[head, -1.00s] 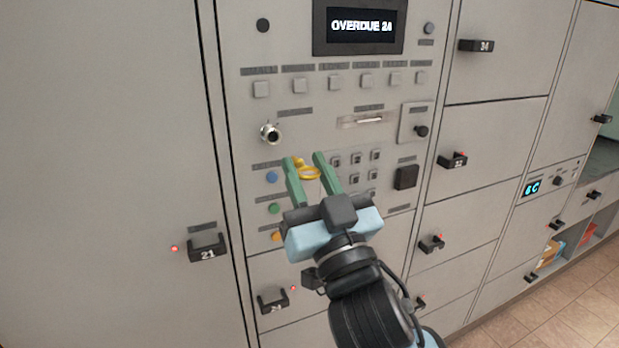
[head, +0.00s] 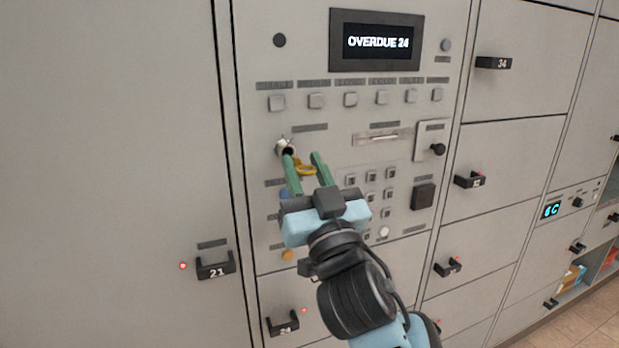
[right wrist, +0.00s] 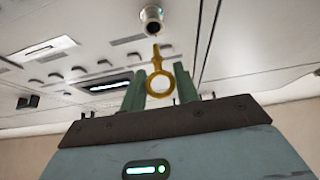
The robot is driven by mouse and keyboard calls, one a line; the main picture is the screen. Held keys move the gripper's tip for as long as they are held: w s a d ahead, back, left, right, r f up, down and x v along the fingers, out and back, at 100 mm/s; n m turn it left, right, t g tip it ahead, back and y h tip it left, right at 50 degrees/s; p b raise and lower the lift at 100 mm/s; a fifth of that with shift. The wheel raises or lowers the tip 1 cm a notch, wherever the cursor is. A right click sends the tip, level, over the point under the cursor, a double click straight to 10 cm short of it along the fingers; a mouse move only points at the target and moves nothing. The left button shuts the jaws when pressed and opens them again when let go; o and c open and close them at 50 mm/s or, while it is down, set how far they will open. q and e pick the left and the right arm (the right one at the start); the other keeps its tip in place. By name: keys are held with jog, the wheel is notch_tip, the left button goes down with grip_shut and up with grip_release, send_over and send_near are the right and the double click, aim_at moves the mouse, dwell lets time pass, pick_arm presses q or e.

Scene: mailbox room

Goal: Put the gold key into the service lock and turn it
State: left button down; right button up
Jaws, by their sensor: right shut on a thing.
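My right gripper (head: 303,156) has its green fingers closed on the gold key (head: 305,169), whose ring bow shows between them. In the right wrist view, the key (right wrist: 159,86) points its shaft toward the round silver service lock (right wrist: 151,20). A small gap seems to show between key tip and lock face. In the head view, the lock (head: 285,147) sits on the panel just at the left fingertip, which partly covers it. The key's tip is hidden there. My left gripper is not in view.
The display (head: 376,41) reads "OVERDUE 24" above a row of square buttons. A slot (head: 382,138), a black knob (head: 438,149) and a keypad (head: 371,177) lie right of the lock. Locker handle 21 (head: 215,266) sticks out at left, handle 24 (head: 283,323) below.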

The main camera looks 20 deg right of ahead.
aim_at(296, 159)
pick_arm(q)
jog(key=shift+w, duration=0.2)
pick_arm(e)
jog(key=shift+w, duration=1.2)
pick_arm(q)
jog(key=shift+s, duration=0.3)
pick_arm(e)
jog(key=shift+a, duration=0.1)
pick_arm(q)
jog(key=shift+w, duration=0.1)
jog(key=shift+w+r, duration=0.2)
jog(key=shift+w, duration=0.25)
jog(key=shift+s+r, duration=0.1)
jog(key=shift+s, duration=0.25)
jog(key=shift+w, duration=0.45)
pick_arm(e)
jog(key=shift+w, duration=0.45)
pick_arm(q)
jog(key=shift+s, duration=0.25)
pick_arm(e)
jog(key=shift+w, duration=0.3)
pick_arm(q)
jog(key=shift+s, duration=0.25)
pick_arm(e)
jog(key=shift+w, duration=0.15)
